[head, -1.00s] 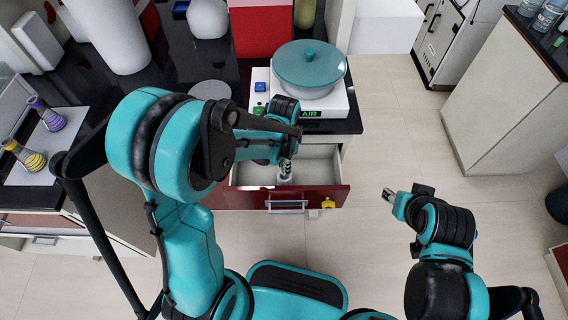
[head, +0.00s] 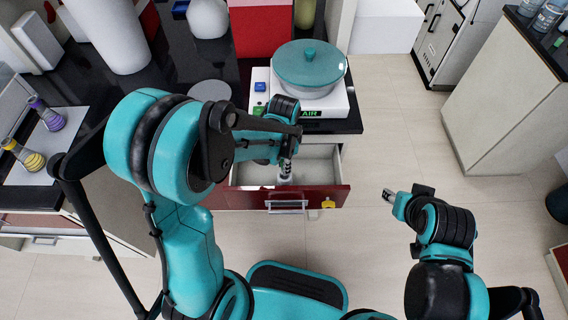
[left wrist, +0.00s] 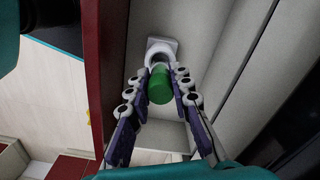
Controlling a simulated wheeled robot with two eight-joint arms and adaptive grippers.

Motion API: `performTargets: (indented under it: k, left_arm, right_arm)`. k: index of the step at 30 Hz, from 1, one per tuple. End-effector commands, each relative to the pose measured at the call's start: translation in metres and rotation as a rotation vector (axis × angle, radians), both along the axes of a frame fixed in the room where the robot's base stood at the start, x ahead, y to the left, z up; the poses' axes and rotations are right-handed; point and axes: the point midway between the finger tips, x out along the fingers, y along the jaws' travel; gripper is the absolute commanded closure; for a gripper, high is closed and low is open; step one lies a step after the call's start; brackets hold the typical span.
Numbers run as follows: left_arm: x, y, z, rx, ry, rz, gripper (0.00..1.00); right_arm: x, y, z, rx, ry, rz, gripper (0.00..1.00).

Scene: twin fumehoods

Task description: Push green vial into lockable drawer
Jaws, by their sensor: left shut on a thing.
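The green vial (left wrist: 160,85) shows in the left wrist view between the two fingers of my left gripper (left wrist: 161,88), which is shut on it. Its far end is at a white ring-shaped holder (left wrist: 158,50) inside the open drawer; whether it is seated cannot be told. In the head view the drawer (head: 245,197) has a dark red front, a metal handle and a yellow lock (head: 328,203). My left gripper (head: 285,165) reaches down into it, and the vial's green is hidden there. My right gripper (head: 391,195) is away to the right, beside the drawer; its jaws are too small to read.
A white device (head: 340,103) with a teal-lidded bowl stands on the black counter above the drawer. Two flasks (head: 46,114) stand on a tray at the left. The floor (head: 385,145) right of the drawer is clear.

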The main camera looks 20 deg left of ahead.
Motion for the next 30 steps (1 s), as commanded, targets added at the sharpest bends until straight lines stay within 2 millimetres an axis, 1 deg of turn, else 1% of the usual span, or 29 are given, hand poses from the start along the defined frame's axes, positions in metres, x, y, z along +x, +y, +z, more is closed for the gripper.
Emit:
performTargets:
  k: [11, 30]
  left_arm:
    - [0.0, 0.0, -0.001, 0.0, 0.0, 0.0, 1.0]
    - [0.0, 0.0, -0.017, 0.0, 0.0, 0.0, 1.0]
  right_arm:
    - [0.0, 0.0, -0.002, 0.0, 0.0, 0.0, 0.6]
    - [0.0, 0.0, -0.015, 0.0, 0.0, 0.0, 0.6]
